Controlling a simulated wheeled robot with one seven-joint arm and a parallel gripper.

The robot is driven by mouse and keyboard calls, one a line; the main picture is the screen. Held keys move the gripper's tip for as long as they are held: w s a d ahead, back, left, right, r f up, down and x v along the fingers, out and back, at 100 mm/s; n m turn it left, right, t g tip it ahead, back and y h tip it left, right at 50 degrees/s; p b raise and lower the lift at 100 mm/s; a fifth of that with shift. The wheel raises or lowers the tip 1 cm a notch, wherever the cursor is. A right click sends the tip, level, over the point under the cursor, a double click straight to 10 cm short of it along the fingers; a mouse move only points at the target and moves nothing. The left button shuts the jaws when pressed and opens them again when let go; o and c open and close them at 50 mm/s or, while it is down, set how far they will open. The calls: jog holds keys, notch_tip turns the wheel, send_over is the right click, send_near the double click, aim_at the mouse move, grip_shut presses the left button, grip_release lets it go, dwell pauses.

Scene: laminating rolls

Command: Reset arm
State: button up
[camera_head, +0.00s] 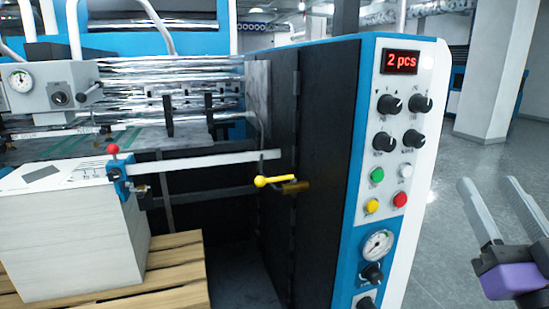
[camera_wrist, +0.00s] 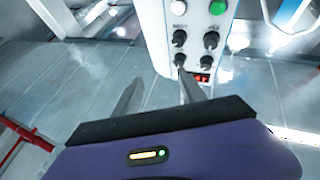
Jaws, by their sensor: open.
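My gripper (camera_head: 498,207) is at the right edge of the head view, to the right of the machine's control panel. Its two grey fingers point up and are spread apart with nothing between them. In the wrist view my gripper (camera_wrist: 157,95) shows both fingers, apart and empty. The control panel (camera_head: 402,149) has a red display (camera_head: 401,61) reading "2 pcs", black knobs, several coloured buttons and a gauge. The panel (camera_wrist: 197,28) also shows in the wrist view, upside down, beyond the fingers.
The blue laminating machine (camera_head: 352,130) fills the middle, with shiny rolls (camera_head: 170,75) behind. A stack of paper (camera_head: 75,240) sits on a wooden pallet (camera_head: 178,270) at left. A yellow-handled lever (camera_head: 273,181) sticks out beside the panel. Open grey floor (camera_head: 455,255) lies at right.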

jog(key=s+a+f+m+g+h, duration=0.1)
jog(key=s+a+f+m, duration=0.1)
jog(key=s+f, duration=0.6)
jog(key=s+a+f+m+g+h, duration=0.15)
jog(key=s+f, duration=0.25)
jog(key=f, duration=0.7)
jog(key=s+a+f+n+g+y, duration=0.1)
jog(key=s+a+f+g+y, duration=0.1)
jog(key=s+f, duration=0.5)
jog(key=s+a+f+n+g+y, duration=0.2)
jog(key=s+a+f+g, duration=0.2)
jog(key=s+f, duration=0.4)
jog(key=s, duration=0.6)
jog(key=shift+a+f+n, duration=0.1)
jog(key=shift+n, duration=0.15)
